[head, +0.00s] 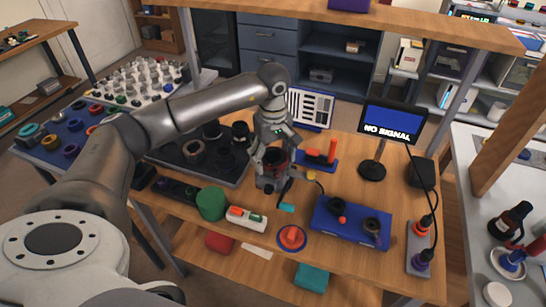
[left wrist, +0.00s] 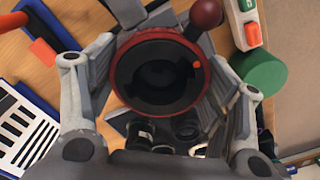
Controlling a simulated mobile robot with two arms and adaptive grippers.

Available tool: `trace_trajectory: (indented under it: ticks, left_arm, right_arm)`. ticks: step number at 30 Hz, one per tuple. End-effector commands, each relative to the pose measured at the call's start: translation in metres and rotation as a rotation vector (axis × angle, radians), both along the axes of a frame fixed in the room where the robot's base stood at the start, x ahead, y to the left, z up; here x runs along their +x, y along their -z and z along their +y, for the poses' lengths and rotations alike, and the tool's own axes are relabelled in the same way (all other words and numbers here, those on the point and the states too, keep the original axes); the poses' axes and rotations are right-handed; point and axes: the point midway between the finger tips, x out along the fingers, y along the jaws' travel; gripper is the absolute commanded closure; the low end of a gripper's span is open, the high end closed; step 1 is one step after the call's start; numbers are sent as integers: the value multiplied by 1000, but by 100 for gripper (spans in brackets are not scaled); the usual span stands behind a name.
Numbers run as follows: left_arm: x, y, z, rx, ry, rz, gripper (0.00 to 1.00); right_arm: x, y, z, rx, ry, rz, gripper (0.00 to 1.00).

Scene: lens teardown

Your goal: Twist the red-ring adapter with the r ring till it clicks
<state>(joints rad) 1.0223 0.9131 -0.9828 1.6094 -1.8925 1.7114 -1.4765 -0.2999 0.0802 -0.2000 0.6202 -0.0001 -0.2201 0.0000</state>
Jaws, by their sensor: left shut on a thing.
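The red-ring adapter (head: 276,157) is a dark round piece with a red rim, above the middle of the wooden table. In the left wrist view the adapter (left wrist: 122,72) faces the camera, with a dark opening at its centre and a small orange-red mark on its right side. My left gripper (head: 272,172) is shut on the adapter, with fingers on both sides of it. What lies beneath the adapter is mostly hidden, so I cannot tell whether it is seated on anything. My right gripper is not in view.
A blue tray (head: 328,226) with dark lens parts stands to the right of the gripper. A blue stand with an orange bar (head: 318,156) is close behind it. A green cylinder (head: 211,204), a white-and-orange tool (head: 246,218) and a red knob (head: 291,237) stand in front. A monitor (head: 390,122) reads NO SIGNAL.

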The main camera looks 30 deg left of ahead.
Motion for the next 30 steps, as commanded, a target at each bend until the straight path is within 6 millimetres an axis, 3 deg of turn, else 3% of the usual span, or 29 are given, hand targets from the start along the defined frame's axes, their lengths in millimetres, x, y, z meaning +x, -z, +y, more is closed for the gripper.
trace_trajectory:
  ticks: [4,7,9,15,16,21,30]
  left_arm:
    - [0,1,0,0,36,-1,54]
    - [0,1,0,1,86,-1,63]
    - [0,0,0,1,104,-2,74]
    - [0,0,0,0,106,-1,74]
    - [0,0,0,0,106,-1,25]
    - [0,0,0,0,106,-1,3]
    - [0,0,0,0,105,0,3]
  right_arm:
    - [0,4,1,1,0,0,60]
    - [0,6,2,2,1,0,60]
    - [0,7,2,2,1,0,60]
    - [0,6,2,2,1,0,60]
    - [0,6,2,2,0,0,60]
    - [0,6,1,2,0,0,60]
    - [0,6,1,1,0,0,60]
